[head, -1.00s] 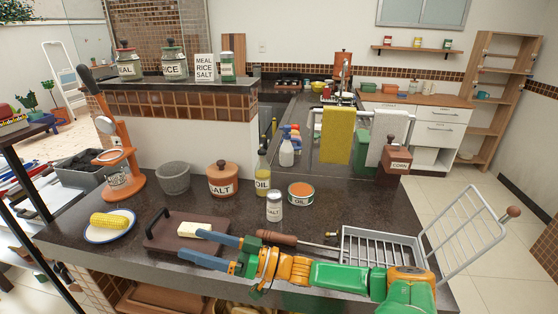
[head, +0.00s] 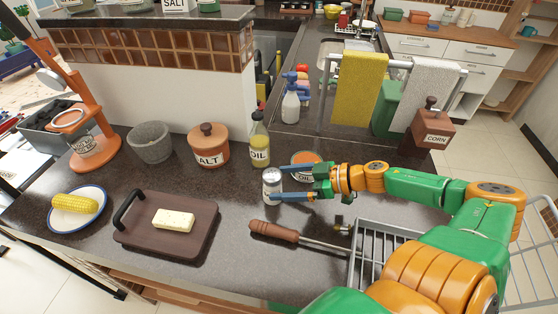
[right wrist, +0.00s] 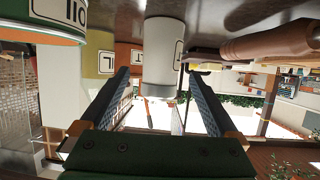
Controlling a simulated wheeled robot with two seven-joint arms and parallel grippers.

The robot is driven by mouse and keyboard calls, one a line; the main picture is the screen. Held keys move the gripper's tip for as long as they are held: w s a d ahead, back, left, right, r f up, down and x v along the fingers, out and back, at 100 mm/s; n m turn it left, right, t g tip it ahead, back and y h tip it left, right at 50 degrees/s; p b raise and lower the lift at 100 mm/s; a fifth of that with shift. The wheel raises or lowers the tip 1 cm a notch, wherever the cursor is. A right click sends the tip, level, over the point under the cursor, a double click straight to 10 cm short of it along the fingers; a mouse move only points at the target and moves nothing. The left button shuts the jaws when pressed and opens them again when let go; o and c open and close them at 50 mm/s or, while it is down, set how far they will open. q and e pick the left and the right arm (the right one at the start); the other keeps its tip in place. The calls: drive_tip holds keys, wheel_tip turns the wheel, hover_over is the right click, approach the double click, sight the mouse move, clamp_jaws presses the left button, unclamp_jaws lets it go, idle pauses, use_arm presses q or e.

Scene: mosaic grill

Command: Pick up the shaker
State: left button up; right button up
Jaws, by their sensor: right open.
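The shaker (head: 271,186) is a small white salt shaker with a grey top, upright on the dark counter. My right gripper (head: 281,183) is open, reaching in from the right with its two blue fingers at the shaker's height. In the right wrist view, which is upside down, the shaker (right wrist: 164,50) stands between the two spread fingers (right wrist: 160,76), near their tips. Gaps show beside it, so the fingers do not look closed on it. My left gripper is not in view.
An oil bottle (head: 259,140) and a round oil tin (head: 306,158) stand close behind the shaker. The salt pot (head: 208,148) is to the left. A wooden-handled tool (head: 275,231) lies in front, and a butter board (head: 190,240) sits front left.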

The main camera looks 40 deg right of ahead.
sight(265, 183)
drive_tip(key=shift+w+a+f+b, duration=0.25)
drive_tip(key=shift+w+f+b, duration=0.05)
drive_tip(key=shift+f+b, duration=0.25)
drive_tip(key=shift+w+a+f+b, duration=0.15)
drive_tip(key=shift+w+f+b, duration=0.05)
drive_tip(key=shift+w+b, duration=0.3)
drive_tip(key=x, duration=0.2)
drive_tip(key=b+x, duration=0.1)
drive_tip(key=shift+w+a+r, duration=0.15)
drive_tip(key=shift+w+a, duration=0.1)
drive_tip(key=shift+a, duration=0.15)
drive_tip(key=shift+w+a+f, duration=0.25)
drive_tip(key=shift+w, duration=0.1)
clamp_jaws()
